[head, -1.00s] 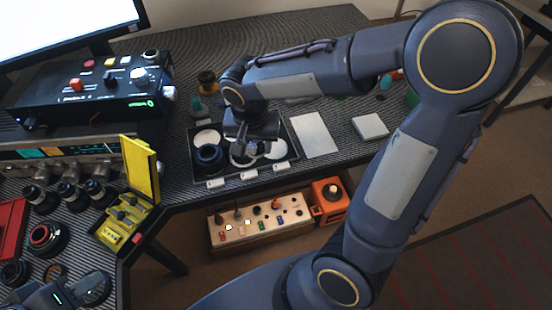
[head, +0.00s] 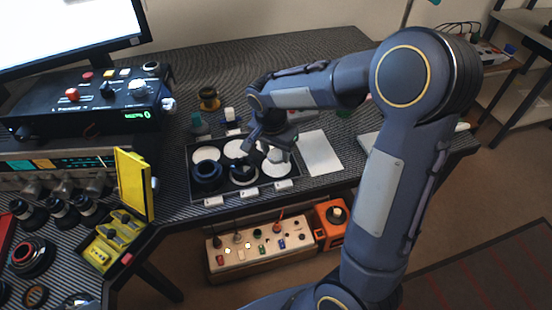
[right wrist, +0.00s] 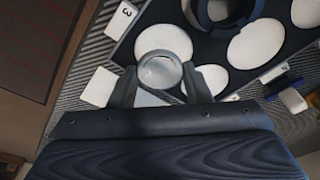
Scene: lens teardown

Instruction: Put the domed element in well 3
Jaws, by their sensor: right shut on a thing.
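The domed element (right wrist: 160,71) is a small clear, greyish dome. My right gripper (head: 272,153) is shut on it, and in the right wrist view its two fingers (right wrist: 160,85) stand on either side of the element. The black tray (head: 193,184) has several wells with white round pads. Well 3 (right wrist: 163,40), beside the label "3" (right wrist: 126,13), shows a white pad partly behind the element. The element appears above the near edge of that pad; the exact height cannot be told. In the head view, well 3 (head: 278,168) is at the front right. My left gripper is not seen.
A dark ring (head: 207,176) sits in the front left well and another dark ring (head: 243,174) in the front middle well. A white flat card (head: 320,154) lies right of the tray. A yellow case (head: 133,185) stands open to the left.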

